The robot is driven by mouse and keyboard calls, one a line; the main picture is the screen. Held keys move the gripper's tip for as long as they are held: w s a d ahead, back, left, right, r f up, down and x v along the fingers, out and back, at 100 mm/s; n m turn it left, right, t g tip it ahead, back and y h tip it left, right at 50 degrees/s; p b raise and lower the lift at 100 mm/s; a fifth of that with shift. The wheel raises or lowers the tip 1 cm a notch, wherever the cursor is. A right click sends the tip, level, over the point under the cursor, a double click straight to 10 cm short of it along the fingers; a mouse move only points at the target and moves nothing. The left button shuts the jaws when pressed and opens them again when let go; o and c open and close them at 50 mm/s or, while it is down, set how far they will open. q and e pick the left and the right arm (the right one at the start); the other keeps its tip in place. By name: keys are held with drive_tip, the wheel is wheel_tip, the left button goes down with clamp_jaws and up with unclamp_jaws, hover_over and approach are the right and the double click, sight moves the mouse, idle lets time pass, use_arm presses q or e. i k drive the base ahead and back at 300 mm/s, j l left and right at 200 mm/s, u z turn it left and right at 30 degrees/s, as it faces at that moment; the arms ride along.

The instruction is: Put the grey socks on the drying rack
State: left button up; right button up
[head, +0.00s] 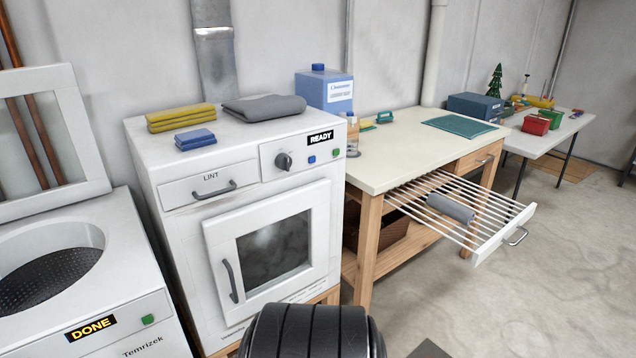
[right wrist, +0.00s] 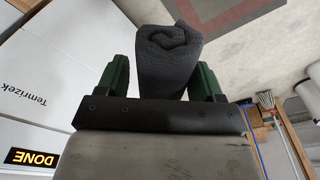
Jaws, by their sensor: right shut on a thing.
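The drying rack (head: 484,240) is a pulled-out frame of thin white bars with a white front at the worktable's side. One rolled grey sock bundle (head: 450,208) lies across its bars. In the right wrist view, my right gripper (right wrist: 160,75) is shut on another rolled dark grey sock bundle (right wrist: 168,50), its spiral end showing between the green fingers. The white machine marked DONE (right wrist: 30,157) is beside it at the left of that view. The right gripper and its bundle do not show in the head view. My left gripper is in neither view.
A dryer marked READY (head: 230,170) stands between the washer (head: 90,300) and the worktable (head: 400,160). Folded yellow, blue and grey cloths (head: 264,108) lie on the dryer. Much of the rack's bars is bare. The floor (head: 570,270) right of the rack is clear.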

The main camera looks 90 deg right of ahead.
sight(475, 197)
drive_tip(key=l+z, duration=0.1)
drive_tip(key=z, duration=0.35)
drive_tip(key=k+l+z, duration=0.1)
drive_tip(key=z, duration=0.3)
drive_tip(key=l+z, duration=0.1)
drive_tip(key=z, duration=0.35)
drive_tip(key=l+z, duration=0.15)
drive_tip(key=z, duration=0.3)
